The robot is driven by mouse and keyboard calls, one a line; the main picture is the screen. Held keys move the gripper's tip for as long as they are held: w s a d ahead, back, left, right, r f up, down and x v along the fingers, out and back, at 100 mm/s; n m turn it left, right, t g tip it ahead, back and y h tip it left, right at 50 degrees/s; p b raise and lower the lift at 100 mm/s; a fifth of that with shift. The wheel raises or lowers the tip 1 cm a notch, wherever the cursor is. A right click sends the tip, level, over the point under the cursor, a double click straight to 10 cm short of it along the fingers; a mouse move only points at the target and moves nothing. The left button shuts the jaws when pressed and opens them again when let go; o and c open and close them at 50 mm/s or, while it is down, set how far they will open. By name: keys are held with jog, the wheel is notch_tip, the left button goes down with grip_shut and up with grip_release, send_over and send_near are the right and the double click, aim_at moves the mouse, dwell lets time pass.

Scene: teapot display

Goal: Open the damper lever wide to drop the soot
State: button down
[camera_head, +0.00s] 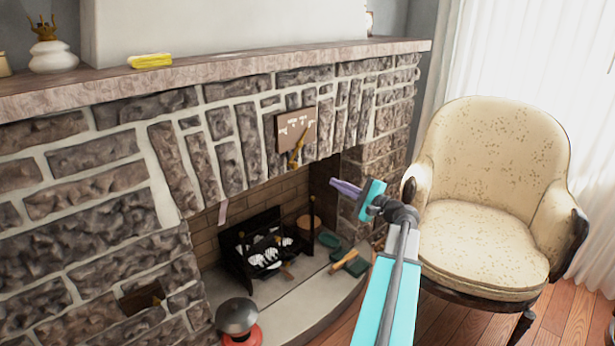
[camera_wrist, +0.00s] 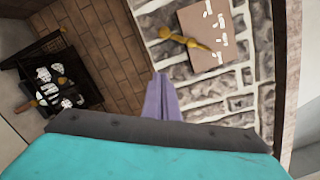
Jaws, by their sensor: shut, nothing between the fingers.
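The damper lever (camera_head: 297,148) is a brass-coloured handle on a brown plate (camera_head: 305,125) with white markings, fixed to the stone front above the fireplace opening. In the wrist view the lever (camera_wrist: 187,40) lies ahead of my gripper, up and to the right, on its plate (camera_wrist: 212,50). My gripper (camera_head: 335,185) has purple fingers, closed together and empty. It is in front of the right part of the fireplace opening, below and right of the lever, apart from it. The closed fingers (camera_wrist: 161,88) also show in the wrist view. No soot is clearly visible.
A black grate (camera_head: 265,245) with pale logs stands in the fireplace. Green items (camera_head: 355,265) lie on the hearth. A cream armchair (camera_head: 490,200) stands at right, close to my arm. A mantel (camera_head: 200,75) runs above the lever, with a yellow object (camera_head: 150,61) on it.

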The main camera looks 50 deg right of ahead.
jog(key=shift+w, duration=0.1)
jog(key=w+a+r+b, duration=0.1)
jog(key=w+a+r, duration=0.1)
jog(key=w, duration=0.8)
jog(key=shift+w+a+b, duration=0.35)
jog(key=shift+a+b, duration=0.05)
jog(key=shift+a, duration=0.4)
jog(key=shift+r, duration=0.1)
jog(key=shift+d, duration=0.1)
